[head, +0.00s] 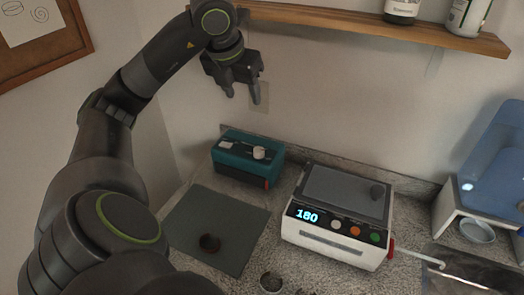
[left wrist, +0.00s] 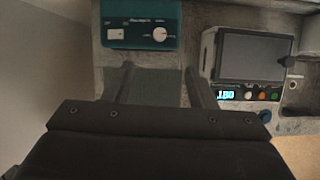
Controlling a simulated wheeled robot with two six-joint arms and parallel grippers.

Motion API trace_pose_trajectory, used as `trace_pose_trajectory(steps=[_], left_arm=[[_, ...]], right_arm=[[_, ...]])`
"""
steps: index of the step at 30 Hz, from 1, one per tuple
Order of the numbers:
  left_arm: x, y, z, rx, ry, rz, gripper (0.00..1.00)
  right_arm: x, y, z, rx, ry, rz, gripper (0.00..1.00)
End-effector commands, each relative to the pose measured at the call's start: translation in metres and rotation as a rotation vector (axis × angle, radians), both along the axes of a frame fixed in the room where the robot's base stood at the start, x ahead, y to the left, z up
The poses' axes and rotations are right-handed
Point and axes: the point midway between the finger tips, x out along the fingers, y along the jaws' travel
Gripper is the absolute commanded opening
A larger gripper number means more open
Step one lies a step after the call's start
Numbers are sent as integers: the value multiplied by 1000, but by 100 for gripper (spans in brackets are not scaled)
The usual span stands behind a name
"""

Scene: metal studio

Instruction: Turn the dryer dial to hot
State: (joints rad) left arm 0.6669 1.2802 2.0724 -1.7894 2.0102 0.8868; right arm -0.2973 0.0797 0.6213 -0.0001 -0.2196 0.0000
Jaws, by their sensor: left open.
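A teal box (head: 238,160) stands on the counter against the back wall. On its top are a white round dial (head: 259,152) and a small white switch plate (head: 229,143). In the left wrist view the teal box (left wrist: 140,12) is at the top, with the dial (left wrist: 159,34) right of the switch (left wrist: 116,34); the marks around the dial are too small to read. My left gripper (head: 243,96) is open and empty, above the teal box and apart from it. Its fingers (left wrist: 160,85) point towards the box in the left wrist view. My right gripper is not seen.
A white device (head: 325,245) with a lit display, buttons and a dark lid stands right of the teal box. A grey-green mat (head: 215,225) with a dark ring lies in front. A blue machine (head: 495,165) is far right. A wooden shelf (head: 370,25) with bottles overhangs the back.

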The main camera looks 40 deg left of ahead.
Motion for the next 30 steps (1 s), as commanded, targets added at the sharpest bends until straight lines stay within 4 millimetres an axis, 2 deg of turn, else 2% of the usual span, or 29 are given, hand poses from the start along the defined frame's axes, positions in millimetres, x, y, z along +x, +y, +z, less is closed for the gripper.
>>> trace_pose_trajectory(steps=[1,7,11,19,30], left_arm=[[0,0,-12,0,0,0,51],[0,0,-38,0,0,0,51],[0,0,-49,0,0,0,51],[5,1,-66,-2,2,-2,51],[32,8,-137,-3,2,-1,51]], right_arm=[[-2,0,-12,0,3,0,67],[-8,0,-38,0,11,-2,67],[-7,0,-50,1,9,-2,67],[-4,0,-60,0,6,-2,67],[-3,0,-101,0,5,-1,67]])
